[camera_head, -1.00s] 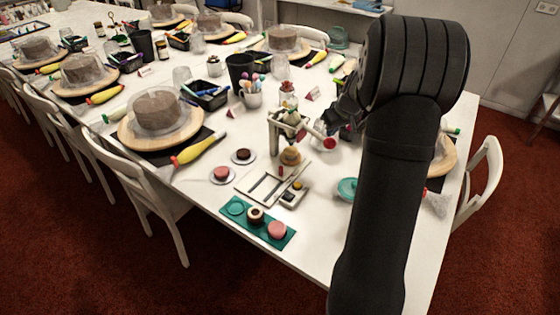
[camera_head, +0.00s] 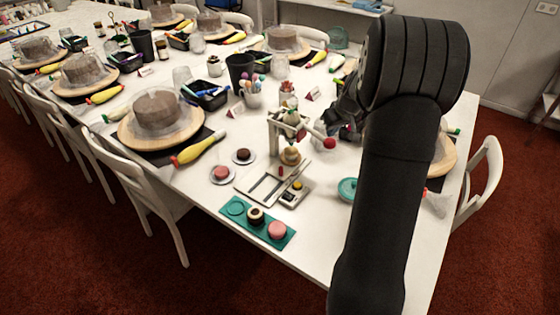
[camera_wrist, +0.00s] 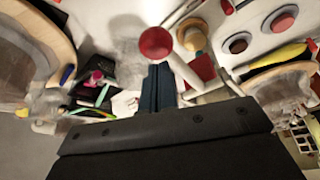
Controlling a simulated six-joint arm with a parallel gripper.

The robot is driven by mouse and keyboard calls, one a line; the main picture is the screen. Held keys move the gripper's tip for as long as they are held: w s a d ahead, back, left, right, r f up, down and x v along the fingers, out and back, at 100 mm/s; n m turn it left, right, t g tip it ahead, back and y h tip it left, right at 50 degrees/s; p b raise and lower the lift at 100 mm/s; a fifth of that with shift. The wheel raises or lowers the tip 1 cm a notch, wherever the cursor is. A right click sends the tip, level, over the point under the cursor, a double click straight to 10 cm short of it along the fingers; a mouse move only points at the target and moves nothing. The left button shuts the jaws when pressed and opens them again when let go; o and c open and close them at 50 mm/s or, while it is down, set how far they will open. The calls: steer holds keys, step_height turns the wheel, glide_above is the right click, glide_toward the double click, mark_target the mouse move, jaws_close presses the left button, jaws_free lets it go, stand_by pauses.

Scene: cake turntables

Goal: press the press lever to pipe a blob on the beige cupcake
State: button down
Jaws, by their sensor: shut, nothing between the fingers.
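The white press (camera_head: 274,137) stands near the table's right end. Its lever sticks out to the right and ends in a red ball (camera_head: 329,143). The beige cupcake (camera_head: 290,157) sits under the press; it is too small to tell for sure what is on its top. My gripper (camera_head: 338,122) is just right of the press, close to the lever, partly hidden by my arm. In the wrist view, the shut fingers (camera_wrist: 159,88) are empty and appear just below the red ball (camera_wrist: 155,43); contact cannot be told. The beige cupcake (camera_wrist: 193,36) shows beyond the lever.
A pale tray (camera_head: 246,186) and a small device (camera_head: 293,194) lie in front of the press. A green mat (camera_head: 241,222) holds treats. Two plated cupcakes, brown (camera_head: 243,155) and pink (camera_head: 221,173), are to the left. A teal round item (camera_head: 347,189) lies near my arm.

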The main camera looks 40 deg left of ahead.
mark_target(332, 141)
steer(key=shift+f, duration=0.1)
stand_by(0.3)
steer(key=shift+f, duration=2.6)
steer(key=shift+r, duration=0.1)
stand_by(4.7)
